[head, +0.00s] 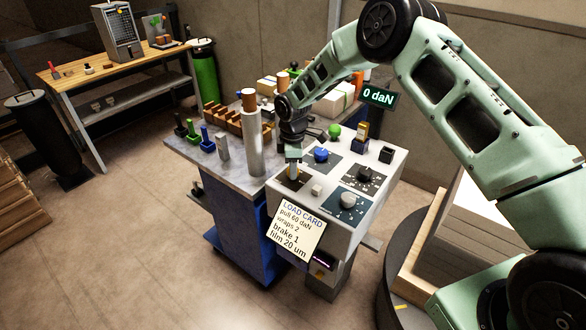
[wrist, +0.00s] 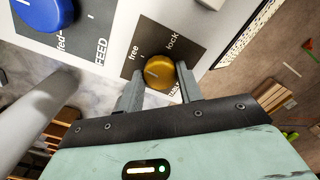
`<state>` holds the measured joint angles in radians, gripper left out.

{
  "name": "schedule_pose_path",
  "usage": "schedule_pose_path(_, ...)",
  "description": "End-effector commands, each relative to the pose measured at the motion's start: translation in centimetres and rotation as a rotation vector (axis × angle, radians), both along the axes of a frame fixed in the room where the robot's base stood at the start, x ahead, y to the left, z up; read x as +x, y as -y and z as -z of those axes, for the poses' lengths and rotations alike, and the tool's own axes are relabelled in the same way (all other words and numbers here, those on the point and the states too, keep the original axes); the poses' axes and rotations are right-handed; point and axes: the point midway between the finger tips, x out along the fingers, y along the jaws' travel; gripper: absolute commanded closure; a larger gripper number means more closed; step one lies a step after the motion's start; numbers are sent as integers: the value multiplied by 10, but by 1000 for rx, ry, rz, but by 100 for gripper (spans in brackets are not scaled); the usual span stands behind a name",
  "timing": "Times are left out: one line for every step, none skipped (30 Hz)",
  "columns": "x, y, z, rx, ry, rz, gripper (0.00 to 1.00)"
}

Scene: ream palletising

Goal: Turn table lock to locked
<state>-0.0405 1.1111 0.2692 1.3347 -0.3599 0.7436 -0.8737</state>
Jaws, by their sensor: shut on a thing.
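The table lock is a yellow round knob (wrist: 160,72) on a dark plate (wrist: 133,66) marked "free" and "lock" in the wrist view. A short pale line on the knob points roughly to the left of the picture, away from the word "lock". My gripper (wrist: 158,88) is shut on the knob, with one finger on each side. In the head view my gripper (head: 293,168) reaches down to the near left corner of the white control panel (head: 317,191) and mostly hides the knob there.
A blue knob (head: 321,155), a grey knob (head: 348,200) and a dark knob (head: 366,174) sit on the same panel. A tall pale post with a brown top (head: 253,140) stands close left of my gripper. A load card (head: 296,230) hangs in front.

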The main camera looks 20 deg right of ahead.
Motion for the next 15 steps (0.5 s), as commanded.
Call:
schedule_pose_path(0,-1,3,-1,2,30,87)
schedule_pose_path(0,-1,3,-1,2,52,87)
schedule_pose_path(1,-1,3,0,2,84,87)
schedule_pose_path(1,-1,3,0,2,109,87)
schedule_pose_path(1,-1,3,0,3,135,87)
schedule_pose_path(1,-1,3,0,3,172,87)
schedule_pose_path(1,-1,4,0,2,199,87)
schedule_pose_path(1,-1,4,-1,2,227,87)
schedule_pose_path(1,-1,3,0,2,265,87)
schedule_pose_path(1,-1,3,0,3,295,87)
schedule_pose_path(1,-1,3,0,3,322,87)
schedule_pose_path(1,-1,3,0,3,361,87)
schedule_pose_path(1,-1,3,1,2,390,87)
schedule_pose_path(1,-1,3,1,3,419,87)
schedule_pose_path(1,-1,2,1,3,457,87)
